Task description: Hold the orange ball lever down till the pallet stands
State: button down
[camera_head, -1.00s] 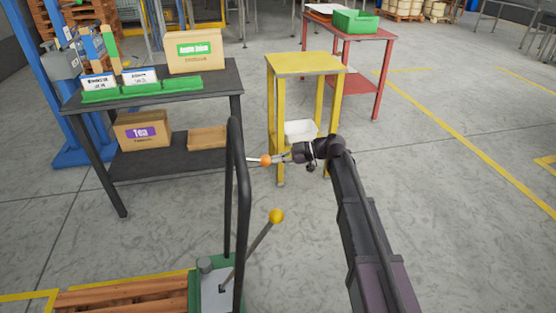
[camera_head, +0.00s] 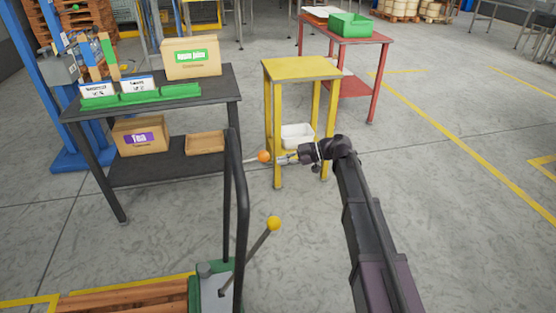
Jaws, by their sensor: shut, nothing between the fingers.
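The orange ball (camera_head: 264,157) sits on the end of a thin pale lever rod that runs left, behind the black hoop handle. My gripper (camera_head: 274,159) is shut and empty, its tips right at the ball's right side. I cannot tell whether they touch it or sit over or beside it. A wooden pallet (camera_head: 130,302) lies flat at the bottom left, cut off by the picture edge, beside the green and grey machine base (camera_head: 207,284).
A second lever with a yellow ball (camera_head: 274,223) leans up from the machine base, below my gripper. The black hoop handle (camera_head: 240,190) stands left of it. A yellow stand (camera_head: 301,68) is behind my gripper, a dark shelf table (camera_head: 222,100) at left. Floor at right is clear.

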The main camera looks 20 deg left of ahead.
jog(key=p+v, duration=0.1)
jog(key=v, duration=0.8)
jog(key=shift+w+d+f+p, duration=0.15)
jog(key=shift+d+f+p, duration=0.1)
jog(key=shift+f+p, duration=0.15)
jog(key=s+d+f+m+t+h, duration=0.2)
jog(key=s+d+f+m+h, duration=0.2)
jog(key=s+d+m, duration=0.5)
jog(key=s+d+f+m+t+h, duration=0.1)
jog(key=s+d+f+m+h, duration=0.2)
jog(key=d+f+m+h, duration=0.75)
jog(key=s+d+r+m+t+y, duration=0.15)
jog(key=s+d+m, duration=0.45)
jog(key=d, duration=0.9)
notch_tip(320, 180, up, 23)
jog(key=p, duration=2.2)
jog(key=shift+s+h+p, duration=0.25)
jog(key=shift+h+p, duration=0.05)
jog(key=shift+p, duration=0.1)
jog(key=shift+s+t, duration=0.1)
jog(key=shift+t, duration=0.15)
